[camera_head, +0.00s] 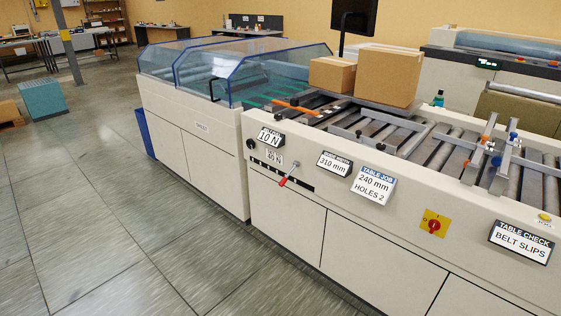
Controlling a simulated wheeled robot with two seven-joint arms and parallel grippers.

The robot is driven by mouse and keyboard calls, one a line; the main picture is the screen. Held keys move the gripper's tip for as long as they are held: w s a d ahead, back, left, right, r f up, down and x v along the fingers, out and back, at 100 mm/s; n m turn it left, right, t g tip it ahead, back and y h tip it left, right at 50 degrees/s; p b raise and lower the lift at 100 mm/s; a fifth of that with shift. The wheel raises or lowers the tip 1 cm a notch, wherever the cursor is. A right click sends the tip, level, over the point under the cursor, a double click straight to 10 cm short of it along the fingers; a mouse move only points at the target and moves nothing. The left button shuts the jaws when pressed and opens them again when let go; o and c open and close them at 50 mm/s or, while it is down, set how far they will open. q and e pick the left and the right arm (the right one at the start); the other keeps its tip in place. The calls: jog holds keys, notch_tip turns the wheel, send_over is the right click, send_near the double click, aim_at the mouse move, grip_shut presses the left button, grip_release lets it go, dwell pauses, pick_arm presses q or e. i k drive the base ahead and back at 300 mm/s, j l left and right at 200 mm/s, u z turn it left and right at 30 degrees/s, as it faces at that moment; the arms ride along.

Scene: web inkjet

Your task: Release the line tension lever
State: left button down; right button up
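A small lever with a red grip (284,181) is on the cream front panel of the machine. Its thin metal rod runs from a pivot at the upper right down to the red grip at the lower left. A dark strip with small light marks (268,169) runs behind it. Above are a sign reading "10 N" (270,138) and a smaller plate that seems to read "40 N" (274,156). A black round knob (250,144) is to the left. No task label on the lever is readable. Neither of my grippers is in view.
The machine's roller bed (435,145) carries metal bars and two cardboard boxes (388,76). A yellow plate with a red rotary switch (434,225) is further right, near signs "240 mm HOLES 2" (373,187) and "BELT SLIPS" (520,241). The tiled floor (110,215) is clear in front.

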aim_at(283, 181)
jog(key=i+z, duration=0.2)
jog(key=i, duration=0.25)
jog(key=i+j+z, duration=0.25)
jog(key=i, duration=0.2)
jog(key=i+j+z, duration=0.2)
jog(key=i, duration=0.2)
jog(key=i+j+z, duration=0.2)
jog(key=i+j, duration=0.1)
jog(key=i, duration=0.15)
